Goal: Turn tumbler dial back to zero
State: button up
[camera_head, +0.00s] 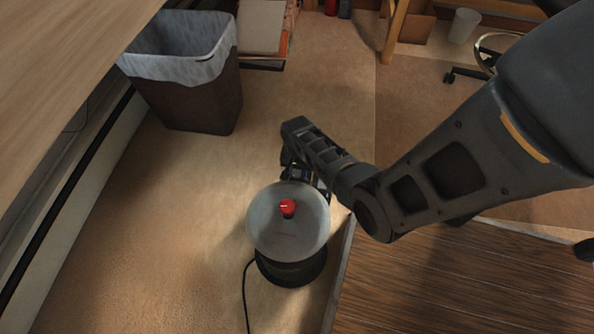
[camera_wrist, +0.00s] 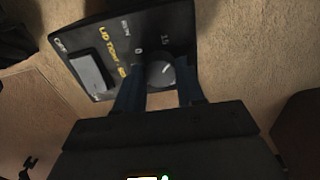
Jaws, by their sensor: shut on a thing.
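The tumbler (camera_head: 262,226) stands on the tan floor, with a grey round top, a red knob (camera_head: 288,207) on it and a dark base. Its black control panel (camera_wrist: 111,52) shows in the wrist view, with "0" and "15" marks near the dial. The round grey dial (camera_wrist: 160,73) sits between the two blue fingers of my gripper (camera_wrist: 159,88), which is shut on it. A faint light line shows on the dial, but its exact setting is hard to read. In the head view my gripper (camera_head: 297,172) is at the tumbler's far side, partly hidden.
A grey rocker switch (camera_wrist: 88,73) is on the panel left of the dial. A lined waste bin (camera_head: 195,95) stands at the upper left. A black cord (camera_head: 245,295) runs from the tumbler's base. A dark wooden surface (camera_head: 460,285) lies at the lower right. Open floor lies left of the tumbler.

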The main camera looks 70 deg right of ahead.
jog(key=shift+c, duration=1.1)
jog(key=n+p, duration=0.1)
jog(key=n, duration=0.2)
jog(key=shift+a+r+n+p, duration=0.1)
jog(key=shift+n+p, duration=0.2)
jog(key=shift+p, duration=0.1)
jog(key=n+p, duration=0.1)
jog(key=n, duration=0.3)
jog(key=shift+n, duration=0.3)
jog(key=n, duration=0.5)
jog(key=shift+p, duration=0.4)
jog(key=shift+n, duration=2.3)
